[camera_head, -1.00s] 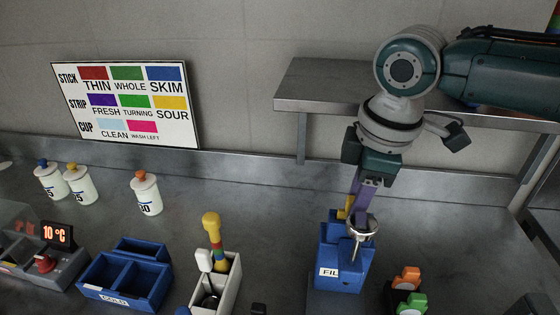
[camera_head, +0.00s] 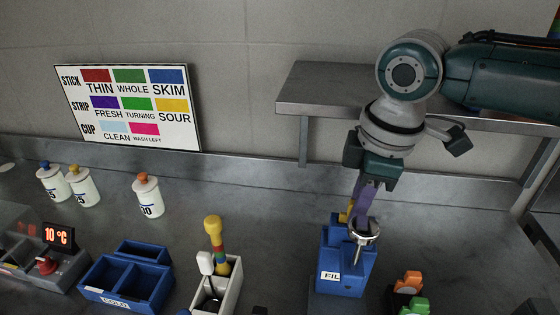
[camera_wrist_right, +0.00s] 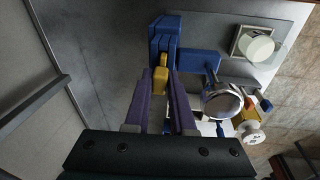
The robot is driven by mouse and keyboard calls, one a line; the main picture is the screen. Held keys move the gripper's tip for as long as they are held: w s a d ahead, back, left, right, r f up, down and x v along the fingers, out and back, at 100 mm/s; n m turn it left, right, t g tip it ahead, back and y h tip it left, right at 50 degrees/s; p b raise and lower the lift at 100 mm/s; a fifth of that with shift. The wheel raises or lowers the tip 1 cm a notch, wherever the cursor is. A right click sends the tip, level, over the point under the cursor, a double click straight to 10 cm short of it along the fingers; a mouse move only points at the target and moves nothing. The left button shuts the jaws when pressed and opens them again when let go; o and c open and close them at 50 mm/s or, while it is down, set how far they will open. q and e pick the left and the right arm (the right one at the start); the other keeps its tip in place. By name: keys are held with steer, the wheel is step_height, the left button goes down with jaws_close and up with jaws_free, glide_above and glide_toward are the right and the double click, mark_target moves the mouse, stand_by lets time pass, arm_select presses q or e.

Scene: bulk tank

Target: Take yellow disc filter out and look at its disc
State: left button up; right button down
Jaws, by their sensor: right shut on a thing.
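The yellow disc filter shows only as a small yellow piece (camera_head: 346,214) at the back of the blue holder marked "FIL" (camera_head: 345,262). Its disc is hidden. My right gripper (camera_head: 357,212), with purple fingers, points down over the holder's back. In the right wrist view the fingertips (camera_wrist_right: 160,88) are shut on the yellow piece (camera_wrist_right: 161,70), with the blue holder (camera_wrist_right: 164,36) just beyond. The filter still appears to be at the holder. My left gripper is in neither view.
A round metal dish (camera_head: 365,231) sits close beside the right fingers. Orange and green knobbed items (camera_head: 411,284) stand right of the holder. A white caddy (camera_head: 230,287) and blue bin (camera_head: 125,280) stand left. A metal shelf (camera_head: 330,90) is behind my arm. The counter's middle is clear.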

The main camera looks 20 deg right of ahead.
steer(key=shift+r, duration=0.1)
step_height(320, 180, up, 27)
steer(key=p, duration=0.9)
stand_by(0.9)
stand_by(0.8)
stand_by(0.7)
